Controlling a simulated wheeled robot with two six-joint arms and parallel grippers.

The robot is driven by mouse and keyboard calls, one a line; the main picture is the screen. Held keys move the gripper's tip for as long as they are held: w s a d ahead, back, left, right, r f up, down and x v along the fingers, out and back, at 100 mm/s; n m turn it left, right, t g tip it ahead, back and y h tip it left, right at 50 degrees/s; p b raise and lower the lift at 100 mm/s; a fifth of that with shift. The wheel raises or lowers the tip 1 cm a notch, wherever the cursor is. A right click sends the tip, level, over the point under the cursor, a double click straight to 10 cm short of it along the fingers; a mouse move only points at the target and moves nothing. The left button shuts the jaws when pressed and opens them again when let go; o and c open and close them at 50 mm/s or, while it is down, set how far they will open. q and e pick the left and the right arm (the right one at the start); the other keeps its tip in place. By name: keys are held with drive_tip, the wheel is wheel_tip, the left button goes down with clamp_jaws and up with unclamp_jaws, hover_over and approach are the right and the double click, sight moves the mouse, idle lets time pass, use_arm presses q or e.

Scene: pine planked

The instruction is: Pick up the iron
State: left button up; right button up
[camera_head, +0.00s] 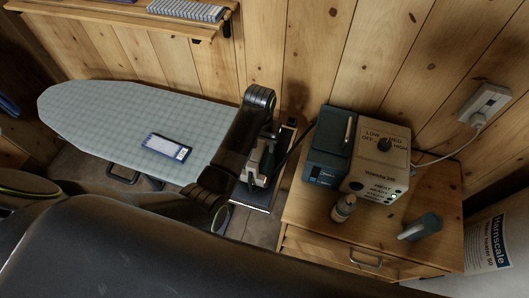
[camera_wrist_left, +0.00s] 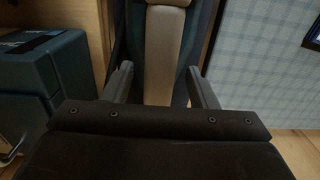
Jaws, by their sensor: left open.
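The iron (camera_wrist_left: 165,55) shows in the left wrist view as a dark teal body with a tan strip along its middle. In the head view it is at the right end of the ironing board (camera_head: 90,110), largely hidden by my left arm. My left gripper (camera_wrist_left: 162,80) is open, with one finger on each side of the iron's tan strip in the wrist view. I cannot tell whether the fingers touch it. In the head view the left gripper (camera_head: 268,160) is above the board's right end. My right gripper is not in view.
A teal and beige steam unit (camera_head: 378,170) stands on a wooden cabinet (camera_head: 310,225) to the right, with a small bottle (camera_head: 343,207) and a grey-teal object (camera_head: 420,227) in front. A blue-white packet (camera_head: 166,148) lies on the board. A shelf (camera_head: 130,17) is above.

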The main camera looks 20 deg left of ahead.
use_arm(q)
drive_tip(key=shift+w+f, duration=0.1)
drive_tip(key=shift+f, duration=0.05)
drive_tip(key=shift+d, duration=0.1)
drive_tip(key=shift+s+r, duration=0.25)
drive_tip(key=shift+s, duration=0.2)
drive_tip(key=shift+f, duration=0.1)
drive_tip(key=shift+w+f, duration=0.15)
drive_tip(key=shift+f, duration=0.05)
